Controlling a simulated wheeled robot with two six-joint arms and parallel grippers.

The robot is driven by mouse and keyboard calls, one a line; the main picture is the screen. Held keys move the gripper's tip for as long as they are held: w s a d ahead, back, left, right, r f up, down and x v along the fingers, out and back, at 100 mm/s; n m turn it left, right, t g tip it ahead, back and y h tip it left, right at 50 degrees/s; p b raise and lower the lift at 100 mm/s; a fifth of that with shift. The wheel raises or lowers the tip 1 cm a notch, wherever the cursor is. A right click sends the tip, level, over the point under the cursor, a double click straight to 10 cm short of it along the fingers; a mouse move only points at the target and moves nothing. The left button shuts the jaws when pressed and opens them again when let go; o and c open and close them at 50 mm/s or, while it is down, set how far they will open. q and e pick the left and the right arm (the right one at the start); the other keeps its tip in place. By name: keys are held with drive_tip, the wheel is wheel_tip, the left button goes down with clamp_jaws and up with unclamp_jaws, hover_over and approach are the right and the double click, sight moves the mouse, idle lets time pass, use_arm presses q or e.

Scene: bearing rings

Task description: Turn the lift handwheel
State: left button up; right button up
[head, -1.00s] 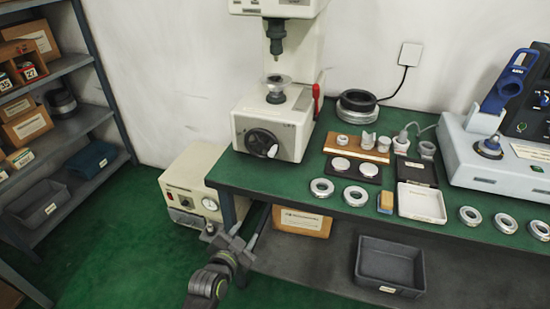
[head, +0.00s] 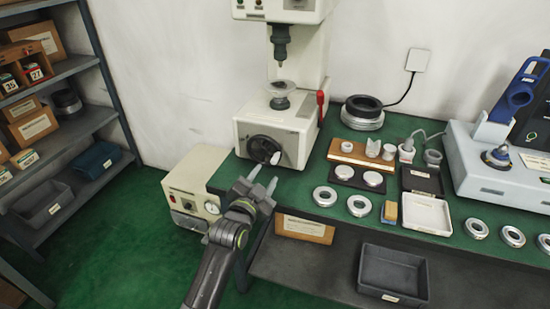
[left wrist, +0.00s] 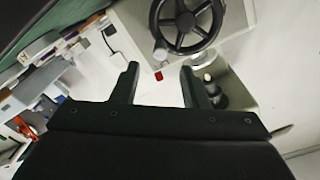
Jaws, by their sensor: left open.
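The lift handwheel (head: 264,149) is a black spoked wheel with a pale grip knob (head: 275,158), on the front of a white press-like machine (head: 302,128) at the table's left end. In the left wrist view the handwheel (left wrist: 186,24) is at the top, with the grip knob (left wrist: 160,52) at its lower left rim. My left gripper (head: 262,179) is open and empty, just below and in front of the handwheel. In the left wrist view its fingers (left wrist: 160,78) stand apart, below the wheel, and do not appear to touch it. My right gripper is not in view.
A white box with a gauge (head: 196,186) stands on the floor left of the table. Several metal rings, such as this one (head: 325,196), lie on the green tabletop (head: 300,192). A dark bin (head: 392,272) sits on the lower shelf. A shelf rack (head: 120,120) is at far left.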

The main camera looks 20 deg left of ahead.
sight(273, 163)
use_arm(q)
drive_tip(key=w, duration=0.8)
drive_tip(key=shift+w+d, duration=0.2)
drive_tip(key=shift+d, duration=0.1)
drive_tip(key=shift+c, duration=0.2)
clamp_jaws()
drive_tip(key=shift+r, duration=0.1)
